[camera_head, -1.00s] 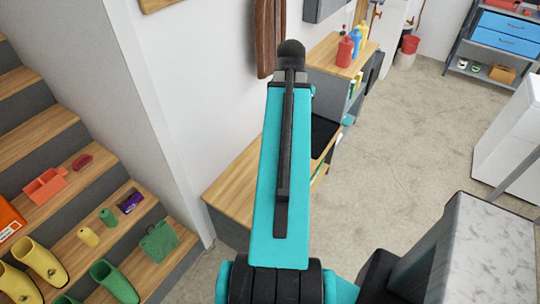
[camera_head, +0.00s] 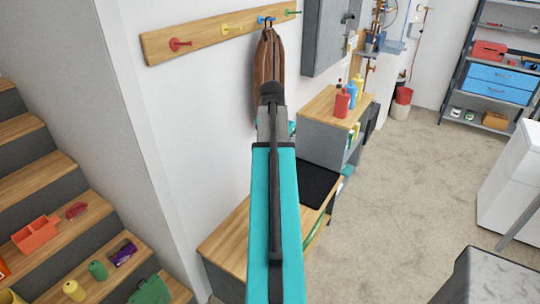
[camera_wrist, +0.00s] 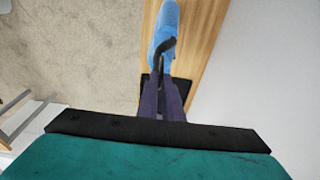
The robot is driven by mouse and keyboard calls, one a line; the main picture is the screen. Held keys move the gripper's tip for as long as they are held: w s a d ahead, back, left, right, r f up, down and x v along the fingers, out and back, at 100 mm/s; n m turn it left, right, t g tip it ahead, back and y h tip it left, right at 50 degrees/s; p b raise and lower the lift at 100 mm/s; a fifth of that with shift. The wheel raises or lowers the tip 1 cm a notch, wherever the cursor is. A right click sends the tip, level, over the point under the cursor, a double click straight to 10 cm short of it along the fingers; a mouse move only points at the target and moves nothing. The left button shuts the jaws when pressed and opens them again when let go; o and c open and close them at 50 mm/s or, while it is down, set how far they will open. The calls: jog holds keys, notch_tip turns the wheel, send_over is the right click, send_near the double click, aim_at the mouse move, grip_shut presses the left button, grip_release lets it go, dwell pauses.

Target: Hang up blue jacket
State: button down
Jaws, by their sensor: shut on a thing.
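The light blue jacket (camera_wrist: 163,28) shows only in part at the top of the wrist view, above the wooden bench top. My gripper (camera_wrist: 163,80) has its dark fingers close together, shut on the jacket, with a dark curved piece between them and the blue cloth. A wooden peg rail (camera_head: 200,36) on the wall has a red peg (camera_head: 180,44), a yellow peg (camera_head: 231,28), a blue peg (camera_head: 266,19) and a green peg (camera_head: 292,12). A brown jacket (camera_head: 263,75) hangs from the blue peg.
A low wooden bench (camera_head: 228,243) with a black mat (camera_head: 314,178) stands below the rail. A grey wall cabinet (camera_head: 330,36) and a counter with bottles (camera_head: 343,104) are to the right. Stairs (camera_head: 75,235) holding small items are at left.

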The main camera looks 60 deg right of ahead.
jog(key=shift+w+d+f+b, duration=0.15)
jog(key=shift+w+d, duration=0.25)
jog(key=shift+w, duration=0.25)
jog(key=shift+w+d+b, duration=0.2)
jog(key=shift+w+d, duration=0.2)
jog(key=shift+w, duration=0.3)
jog(key=shift+w+d+f+b, duration=0.15)
jog(key=shift+w+d, duration=0.25)
jog(key=shift+w, duration=0.25)
jog(key=shift+r, duration=0.1)
jog(key=f+b, duration=0.2)
jog(key=f, duration=0.1)
jog(key=shift+w+d+f+b, duration=0.2)
jog(key=shift+w+f+b, duration=0.1)
jog(key=shift+w+b, duration=0.1)
jog(key=c, duration=1.9)
grip_release()
jog(key=shift+f, duration=0.1)
jog(key=shift+r, duration=0.25)
